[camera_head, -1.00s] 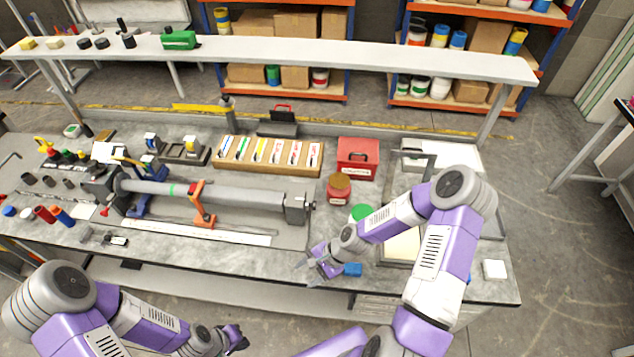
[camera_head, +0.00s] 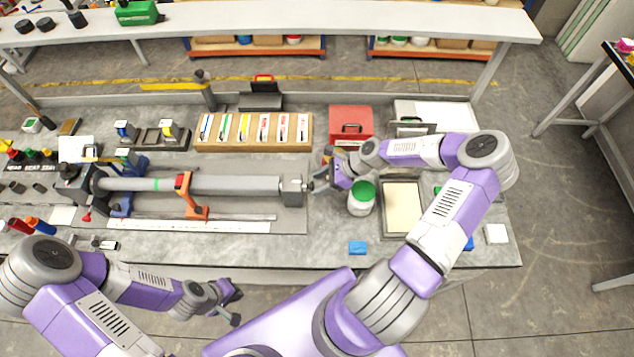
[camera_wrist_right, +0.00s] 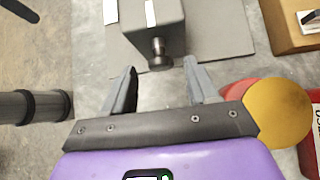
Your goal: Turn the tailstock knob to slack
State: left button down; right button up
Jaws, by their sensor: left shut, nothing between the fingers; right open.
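The tailstock (camera_head: 292,190) is a grey block at the right end of the long grey tube (camera_head: 220,185) on the bench. Its small dark knob (camera_wrist_right: 160,56) sticks out of the block's face in the right wrist view. My right gripper (camera_head: 318,182) is beside the knob in the head view. In the right wrist view the right gripper (camera_wrist_right: 155,85) is open, its two fingers apart, with the knob just ahead between them and a gap of bench below it. My left gripper (camera_head: 236,305) is shut and empty, low in front of the bench.
A red jar with an orange-brown lid (camera_wrist_right: 278,112) stands close to my right gripper's right finger. A green-lidded white jar (camera_head: 362,198) and a red box (camera_head: 351,124) are near the right arm. A blue block (camera_head: 358,247) lies on clear bench at the front.

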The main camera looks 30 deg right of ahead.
jog(key=shift+x, duration=0.8)
jog(key=c, duration=1)
jog(key=shift+c, duration=0.2)
